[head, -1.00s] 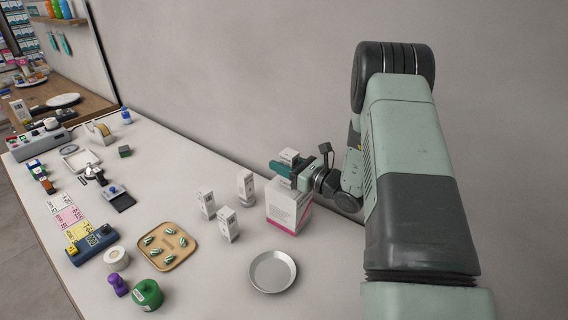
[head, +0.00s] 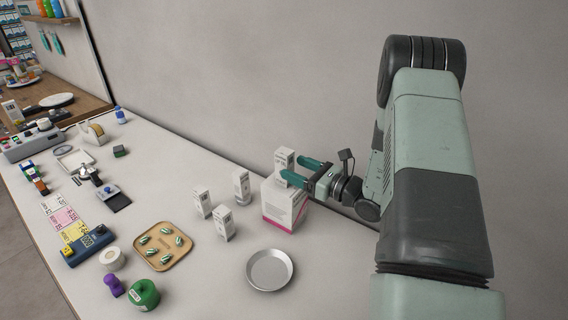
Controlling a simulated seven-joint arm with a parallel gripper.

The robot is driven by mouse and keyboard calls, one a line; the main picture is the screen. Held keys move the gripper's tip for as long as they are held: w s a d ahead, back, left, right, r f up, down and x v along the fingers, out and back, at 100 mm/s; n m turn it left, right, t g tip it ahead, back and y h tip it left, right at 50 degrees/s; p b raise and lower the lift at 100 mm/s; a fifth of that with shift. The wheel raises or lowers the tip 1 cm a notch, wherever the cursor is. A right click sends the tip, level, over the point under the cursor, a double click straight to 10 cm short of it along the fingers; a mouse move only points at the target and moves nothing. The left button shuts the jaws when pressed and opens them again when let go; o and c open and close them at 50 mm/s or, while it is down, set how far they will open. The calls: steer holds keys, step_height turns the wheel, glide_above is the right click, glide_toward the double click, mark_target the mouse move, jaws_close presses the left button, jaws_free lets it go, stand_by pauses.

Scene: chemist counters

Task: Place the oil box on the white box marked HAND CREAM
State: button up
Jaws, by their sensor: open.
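The large white box with a pink stripe (head: 283,208) stands on the counter near the wall. A small white box with dark print (head: 284,159), which looks like the oil box, stands upright on top of it. Neither label is readable at this size. My gripper (head: 296,169) is just to the right of the small box at its height, with its teal fingers spread. The lower part of the small box is partly hidden by the near finger. The gripper appears empty.
Three similar small white boxes (head: 241,187) stand left of the large box. A round metal dish (head: 270,270) lies in front. A wooden tray (head: 165,246) with striped items is further left. The wall is close behind; the counter right of the dish looks clear.

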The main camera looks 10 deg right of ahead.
steer(key=v, duration=0.5)
steer(key=shift+s+d, duration=0.2)
steer(key=shift+s, duration=0.1)
